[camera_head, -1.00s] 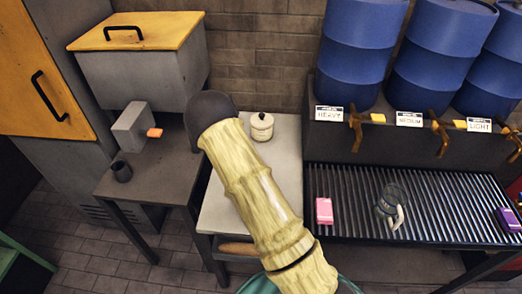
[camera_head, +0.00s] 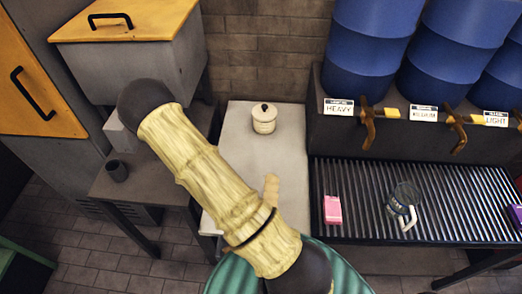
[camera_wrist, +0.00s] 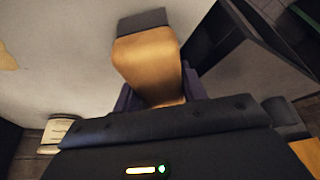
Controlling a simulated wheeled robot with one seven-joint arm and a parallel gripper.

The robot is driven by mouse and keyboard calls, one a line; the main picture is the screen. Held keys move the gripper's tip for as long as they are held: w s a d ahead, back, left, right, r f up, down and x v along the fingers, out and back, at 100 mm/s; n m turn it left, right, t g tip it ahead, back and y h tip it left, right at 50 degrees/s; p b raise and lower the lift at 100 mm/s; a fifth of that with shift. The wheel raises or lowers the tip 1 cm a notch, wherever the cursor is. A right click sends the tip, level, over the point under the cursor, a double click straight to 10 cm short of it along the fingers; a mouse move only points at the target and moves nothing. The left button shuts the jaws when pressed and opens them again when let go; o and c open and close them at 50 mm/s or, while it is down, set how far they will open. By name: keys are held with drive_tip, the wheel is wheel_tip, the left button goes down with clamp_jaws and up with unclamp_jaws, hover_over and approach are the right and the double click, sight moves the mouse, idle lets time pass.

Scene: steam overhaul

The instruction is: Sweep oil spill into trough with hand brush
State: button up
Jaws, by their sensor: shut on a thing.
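The hand brush (camera_wrist: 150,65) shows in the wrist view as a wooden piece with a dark grey end. My gripper (camera_wrist: 160,95) is shut on it, with dark fingers on both sides. A pale yellowish patch (camera_wrist: 8,55), possibly the oil spill, lies on the light surface at the left of the wrist view. In the head view my arm hides the gripper; a tan wooden end (camera_head: 271,188), perhaps the brush's, shows beside the arm over the light-topped table (camera_head: 285,155). I cannot tell whether the brush touches the table. I cannot make out the trough with certainty.
A lidded cream pot (camera_head: 264,118) stands at the table's back. Right of it is a ribbed grate (camera_head: 365,190) with a pink block (camera_head: 332,210) and a grey mug (camera_head: 404,198), below blue drums (camera_head: 375,45) with taps.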

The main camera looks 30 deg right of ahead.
sight(273, 171)
drive_tip(key=d+m+h, duration=0.1)
drive_tip(key=d+m, duration=0.2)
drive_tip(key=d, duration=0.1)
drive_tip(key=w+d+m+g+h, duration=0.1)
drive_tip(key=d+m, duration=0.3)
drive_tip(key=d, duration=0.1)
drive_tip(key=d+r+m+h+b, duration=0.1)
drive_tip(key=d+m, duration=0.2)
drive_tip(key=d, duration=0.2)
drive_tip(key=shift+w+r+g+h, duration=0.1)
drive_tip(key=shift+w+g+h, duration=0.2)
drive_tip(key=shift+w, duration=0.1)
drive_tip(key=s+d+r+m+g, duration=0.1)
drive_tip(key=d+m, duration=0.1)
drive_tip(key=m, duration=0.2)
drive_tip(key=d+r+m+g, duration=0.1)
drive_tip(key=d+m+g, duration=0.1)
drive_tip(key=d+m, duration=0.1)
drive_tip(key=s+d+m+g, duration=0.1)
drive_tip(key=d+m, duration=0.2)
drive_tip(key=m, duration=0.2)
drive_tip(key=shift+s+d+r+m+g+h+b, duration=0.15)
drive_tip(key=shift+s+r+m+g+h+b, duration=0.15)
drive_tip(key=shift+r+b, duration=0.1)
drive_tip(key=m, duration=0.1)
drive_tip(key=m+g, duration=0.1)
drive_tip(key=shift+s+d+r+m, duration=0.35)
drive_tip(key=shift+r+m, duration=0.05)
drive_tip(key=shift+f+b, duration=2.1)
drive_tip(key=shift+f, duration=0.85)
